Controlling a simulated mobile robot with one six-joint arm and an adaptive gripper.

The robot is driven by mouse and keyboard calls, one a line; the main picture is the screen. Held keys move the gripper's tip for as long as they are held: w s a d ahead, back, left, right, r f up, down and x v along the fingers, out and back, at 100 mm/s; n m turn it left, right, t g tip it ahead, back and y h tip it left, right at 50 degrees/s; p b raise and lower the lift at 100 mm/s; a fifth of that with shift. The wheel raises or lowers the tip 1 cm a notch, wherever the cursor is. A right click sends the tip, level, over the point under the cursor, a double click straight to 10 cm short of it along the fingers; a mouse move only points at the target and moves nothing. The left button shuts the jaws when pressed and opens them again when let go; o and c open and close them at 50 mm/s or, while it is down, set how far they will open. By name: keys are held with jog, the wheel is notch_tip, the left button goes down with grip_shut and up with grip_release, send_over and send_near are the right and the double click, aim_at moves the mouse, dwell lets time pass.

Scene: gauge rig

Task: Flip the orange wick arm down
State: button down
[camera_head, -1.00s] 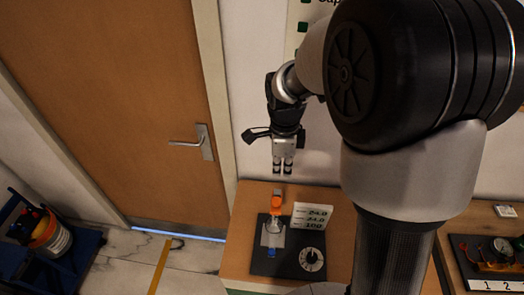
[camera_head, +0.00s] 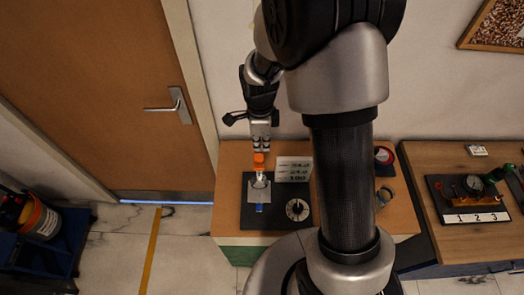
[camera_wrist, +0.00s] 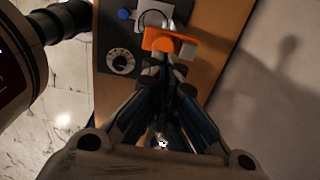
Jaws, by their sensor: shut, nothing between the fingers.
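The orange wick arm (camera_head: 259,160) stands up at the back of a black panel (camera_head: 250,218) on the wooden bench. It also shows in the wrist view as an orange block (camera_wrist: 172,42) with a grey piece at its right end. My gripper (camera_head: 261,149) is shut and empty, pointing down right above and behind the orange arm. In the wrist view my fingertips (camera_wrist: 168,72) are close to the orange arm's edge; I cannot tell whether they touch it. A clear cup-like part (camera_head: 260,183) lies just in front of the arm.
Another bench with a numbered rig (camera_head: 470,200) stands at right. A door is at left.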

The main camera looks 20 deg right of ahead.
send_over(262, 165)
jog(key=w, duration=0.1)
jog(key=shift+w+d+f, duration=0.1)
jog(key=shift+d+f, duration=0.05)
jog(key=shift+f, duration=1)
jog(key=shift+w+d+f, duration=0.1)
jog(key=shift+f, duration=1.05)
notch_tip(262, 165, down, 8)
jog(key=b, duration=0.7)
jog(key=shift+s+f, duration=0.1)
jog(key=shift+f, duration=0.1)
